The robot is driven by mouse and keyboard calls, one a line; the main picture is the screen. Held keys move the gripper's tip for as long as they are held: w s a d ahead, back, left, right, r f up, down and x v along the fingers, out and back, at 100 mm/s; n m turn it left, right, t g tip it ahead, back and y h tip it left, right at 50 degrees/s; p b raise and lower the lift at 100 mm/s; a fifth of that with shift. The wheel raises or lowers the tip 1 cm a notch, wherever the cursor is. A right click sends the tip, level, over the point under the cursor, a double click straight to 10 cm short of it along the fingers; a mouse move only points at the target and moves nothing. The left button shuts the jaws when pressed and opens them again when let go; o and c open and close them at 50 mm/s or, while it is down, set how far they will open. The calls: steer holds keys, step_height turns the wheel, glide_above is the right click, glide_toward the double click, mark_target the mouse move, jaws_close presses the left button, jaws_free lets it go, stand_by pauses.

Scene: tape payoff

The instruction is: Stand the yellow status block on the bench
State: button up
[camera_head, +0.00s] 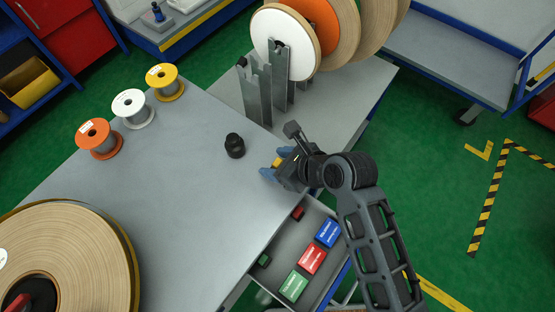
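The yellow status block (277,162) shows as a small yellow patch between the blue fingertips of my gripper (275,164). The fingers appear closed on its sides, and most of the block is hidden by them and by the gripper body. My gripper is at the right edge of the grey bench (190,190), near the corner by the reel stand. I cannot tell whether the block touches the bench top.
A black knob-like part (234,146) stands left of my gripper. An open drawer (285,250) below holds blue (327,233), red (312,260) and green (293,285) blocks. Small spools (132,109) and a large reel (75,255) occupy the left. The bench middle is clear.

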steer(key=shift+r, duration=0.15)
steer(key=v, duration=1.2)
steer(key=shift+p, duration=0.3)
